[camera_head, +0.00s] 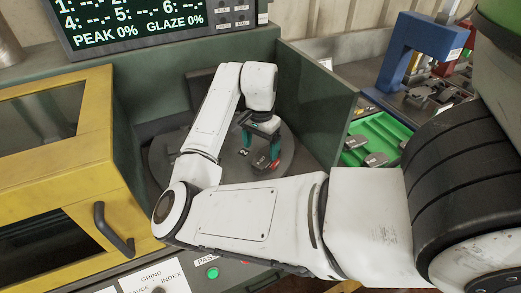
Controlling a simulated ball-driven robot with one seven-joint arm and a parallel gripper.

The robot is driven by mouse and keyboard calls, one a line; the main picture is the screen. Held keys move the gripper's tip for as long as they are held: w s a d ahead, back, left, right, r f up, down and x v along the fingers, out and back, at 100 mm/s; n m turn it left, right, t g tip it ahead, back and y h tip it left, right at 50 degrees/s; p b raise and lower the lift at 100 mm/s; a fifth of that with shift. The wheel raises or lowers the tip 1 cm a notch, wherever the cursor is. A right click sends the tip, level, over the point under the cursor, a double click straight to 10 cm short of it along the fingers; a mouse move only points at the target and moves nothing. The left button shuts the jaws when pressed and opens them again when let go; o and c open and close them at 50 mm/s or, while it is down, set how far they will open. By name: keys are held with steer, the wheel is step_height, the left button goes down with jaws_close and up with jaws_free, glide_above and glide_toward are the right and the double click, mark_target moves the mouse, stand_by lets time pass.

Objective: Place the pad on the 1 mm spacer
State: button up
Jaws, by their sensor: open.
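My gripper (261,147) points down over a round grey turntable (180,150) inside the green machine housing. Its two teal fingers are apart. A small dark block with a red part (264,166) lies on the turntable just below the fingers, towards the near side; it may be the pad. I cannot tell whether it touches the fingers or rests on a spacer. A small dark piece with light marks (244,152) lies to its left. No 1 mm spacer can be made out; my arm hides part of the turntable.
A yellow cabinet door (60,150) with a black handle stands at the left. A green housing wall (318,105) closes the right side. Beyond it, a green tray (385,128) holds metal parts beside a blue press frame (420,45). A display (135,20) hangs above.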

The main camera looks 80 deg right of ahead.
mark_target(260, 154)
step_height(260, 154, up, 10)
stand_by(0.4)
steer(key=shift+r, duration=0.1)
